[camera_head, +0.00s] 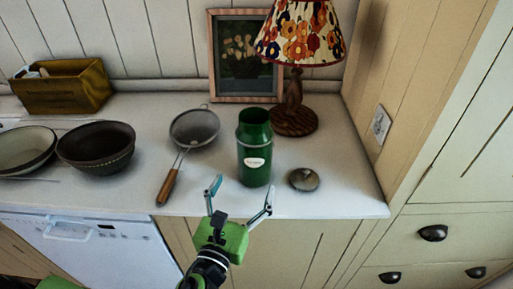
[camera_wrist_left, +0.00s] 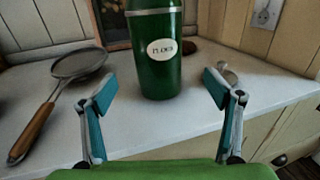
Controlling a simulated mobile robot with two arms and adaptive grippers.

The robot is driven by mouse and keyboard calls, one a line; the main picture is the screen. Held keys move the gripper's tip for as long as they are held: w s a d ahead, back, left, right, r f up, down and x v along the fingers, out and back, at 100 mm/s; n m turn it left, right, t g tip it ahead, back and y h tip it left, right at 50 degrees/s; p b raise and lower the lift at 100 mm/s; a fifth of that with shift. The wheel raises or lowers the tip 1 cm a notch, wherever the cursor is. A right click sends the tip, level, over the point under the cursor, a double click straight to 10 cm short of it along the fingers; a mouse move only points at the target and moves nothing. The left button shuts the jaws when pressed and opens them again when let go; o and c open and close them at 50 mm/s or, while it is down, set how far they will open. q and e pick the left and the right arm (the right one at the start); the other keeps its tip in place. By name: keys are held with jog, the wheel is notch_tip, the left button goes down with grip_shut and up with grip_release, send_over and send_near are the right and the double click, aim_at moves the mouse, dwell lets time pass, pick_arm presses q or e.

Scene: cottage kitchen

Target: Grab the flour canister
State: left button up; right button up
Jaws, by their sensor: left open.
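The flour canister (camera_head: 254,149) is a green cylinder with a white oval label, standing upright on the white counter with its top open. A round lid with a knob (camera_head: 304,179) lies on the counter right of the canister. My right gripper is not in view.
A sieve with a wooden handle (camera_head: 194,128) lies left of the canister. A lamp (camera_head: 295,112) and a picture frame (camera_head: 211,60) stand behind it. A dark bowl (camera_head: 97,146), a pale bowl (camera_head: 24,151) and a wooden box (camera_head: 64,91) are farther left. A wall closes the right side.

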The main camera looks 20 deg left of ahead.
aim_at(251, 168)
pick_arm(q)
jog(key=w+p, duration=0.1)
jog(key=w, duration=0.4)
jog(key=shift+w+r, duration=0.15)
jog(key=shift+w, duration=0.5)
jog(key=shift+w+a+p, duration=0.2)
jog(key=shift+w+p, duration=0.25)
jog(key=shift+w, duration=0.5)
jog(key=w, duration=0.2)
jog(key=shift+w+a+f, duration=0.15)
jog(key=shift+w+f, duration=0.05)
jog(key=shift+w, duration=0.1)
jog(key=shift+w+f, duration=0.1)
jog(key=shift+w, duration=0.4)
jog(key=c, duration=1.7)
jog(key=shift+c, duration=0.9)
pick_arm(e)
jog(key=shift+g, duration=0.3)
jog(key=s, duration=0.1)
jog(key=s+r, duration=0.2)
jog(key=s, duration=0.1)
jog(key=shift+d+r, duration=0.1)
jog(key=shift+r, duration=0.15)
